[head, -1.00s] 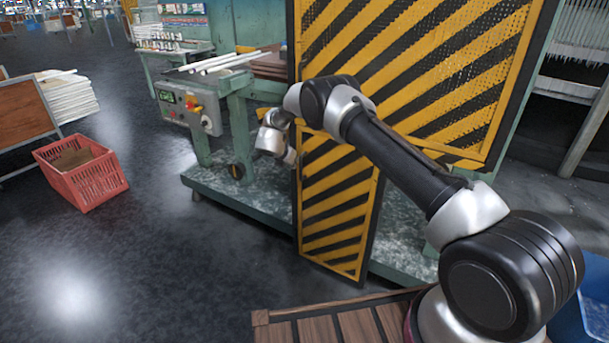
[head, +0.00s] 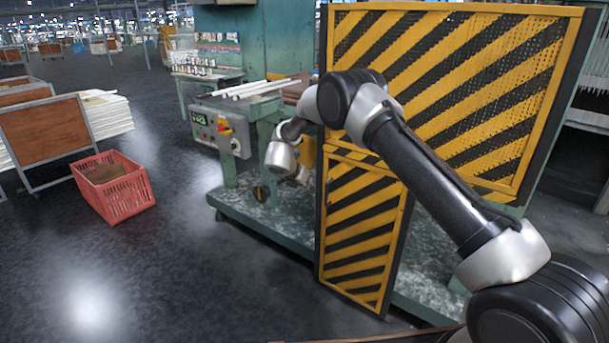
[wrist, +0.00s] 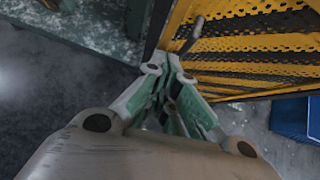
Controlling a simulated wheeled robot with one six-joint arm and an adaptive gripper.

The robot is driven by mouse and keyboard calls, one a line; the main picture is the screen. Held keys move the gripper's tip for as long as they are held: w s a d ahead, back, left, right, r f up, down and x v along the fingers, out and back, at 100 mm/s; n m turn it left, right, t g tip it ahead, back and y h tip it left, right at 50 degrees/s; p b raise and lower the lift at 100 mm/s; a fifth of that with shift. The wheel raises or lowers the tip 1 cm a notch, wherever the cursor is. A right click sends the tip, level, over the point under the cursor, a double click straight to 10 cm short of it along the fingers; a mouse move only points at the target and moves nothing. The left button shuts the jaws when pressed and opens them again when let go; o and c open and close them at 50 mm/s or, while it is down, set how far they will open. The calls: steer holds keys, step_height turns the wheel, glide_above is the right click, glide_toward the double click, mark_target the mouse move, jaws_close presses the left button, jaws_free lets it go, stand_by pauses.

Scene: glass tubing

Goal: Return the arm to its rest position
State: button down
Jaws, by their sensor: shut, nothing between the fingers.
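My arm reaches from the lower right of the head view to the middle, in front of a yellow-and-black striped guard panel (head: 450,95). Its wrist end is bent down left of the narrower lower striped panel (head: 362,235). My gripper (wrist: 172,75) shows in the wrist view with its fingers drawn together and nothing between them. In the head view the fingers are not clearly visible. The wrist view shows the mesh of a striped guard panel (wrist: 255,50) close on the right of the fingers; I cannot tell the exact gap.
A green machine bench with a control box (head: 218,130) and white tubes (head: 255,88) stands behind the wrist. A red crate (head: 115,190) sits on the floor at left, near a wooden-sided rack (head: 48,132). The dark floor (head: 190,270) at lower left is clear.

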steer(key=s+a+f+n+t+y, duration=0.15)
steer(key=a+n+y, duration=0.45)
steer(key=n, duration=1)
steer(key=s+d+r+n+g+y, duration=0.3)
steer(key=s+r+n+g+y, duration=0.1)
steer(key=s+r+n, duration=0.85)
steer(key=s+d+r+n+h, duration=0.1)
steer(key=s+d+r+n, duration=0.3)
steer(key=s+d+r, duration=0.3)
steer(key=s+d+r+n+h, duration=0.2)
steer(key=s+d+r+n, duration=0.3)
steer(key=s+d, duration=0.8)
steer(key=s+d+r+n+h, duration=0.1)
steer(key=s+d+r+n, duration=0.4)
steer(key=s, duration=1.6)
steer(key=d+r, duration=0.4)
steer(key=d, duration=0.1)
steer(key=shift+d+r+g+h, duration=0.15)
steer(key=shift+d+g+h, duration=0.15)
steer(key=shift+g+h, duration=0.1)
